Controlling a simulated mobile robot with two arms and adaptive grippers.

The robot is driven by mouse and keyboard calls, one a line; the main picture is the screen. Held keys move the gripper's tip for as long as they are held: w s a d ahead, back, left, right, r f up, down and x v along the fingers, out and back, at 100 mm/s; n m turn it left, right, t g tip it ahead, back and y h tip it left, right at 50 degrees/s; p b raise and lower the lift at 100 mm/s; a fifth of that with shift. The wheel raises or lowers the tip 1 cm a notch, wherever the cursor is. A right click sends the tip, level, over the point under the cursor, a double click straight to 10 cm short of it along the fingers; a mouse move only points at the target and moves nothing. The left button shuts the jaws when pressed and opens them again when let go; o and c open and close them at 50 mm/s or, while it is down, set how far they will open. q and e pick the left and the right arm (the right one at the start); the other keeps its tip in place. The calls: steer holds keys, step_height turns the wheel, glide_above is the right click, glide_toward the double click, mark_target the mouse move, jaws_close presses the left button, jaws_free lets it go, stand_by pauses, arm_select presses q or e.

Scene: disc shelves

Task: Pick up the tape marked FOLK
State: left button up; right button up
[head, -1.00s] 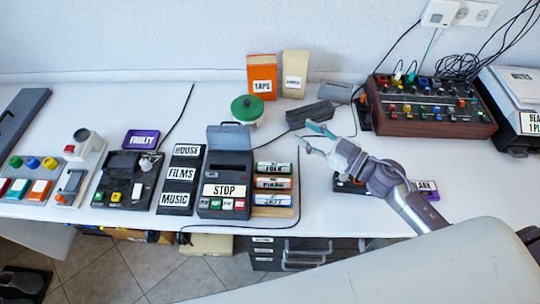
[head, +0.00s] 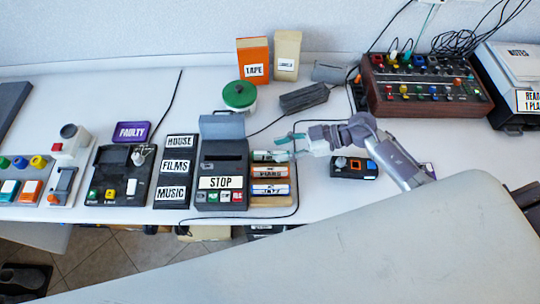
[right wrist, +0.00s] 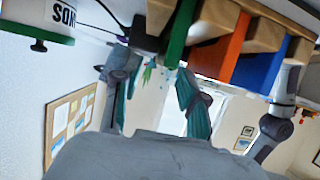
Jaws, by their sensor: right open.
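The tape marked FOLK (head: 264,156) is the green-edged one at the top of a small wooden rack (head: 272,201), above an orange tape (head: 270,173) and a blue tape (head: 270,190). Its label is partly hidden by my right gripper. My right gripper (head: 284,146) is open, with its teal fingers at the right end of the FOLK tape. Whether they touch it I cannot tell. In the right wrist view the green tape (right wrist: 181,32) hangs at the top, close above the open fingers (right wrist: 155,85). My left gripper is not in view.
The player marked STOP (head: 222,168) stands directly left of the rack. A green-lidded pot (head: 239,96) and a dark box (head: 304,98) stand behind. A small dark device (head: 354,168) lies under my right arm. A cable loops around the rack.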

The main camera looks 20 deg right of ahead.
mark_target(270, 153)
steer(key=x, duration=0.5)
steer(key=shift+a+p, duration=0.25)
steer(key=shift+p, duration=0.15)
steer(key=shift+s, duration=0.1)
jaws_close()
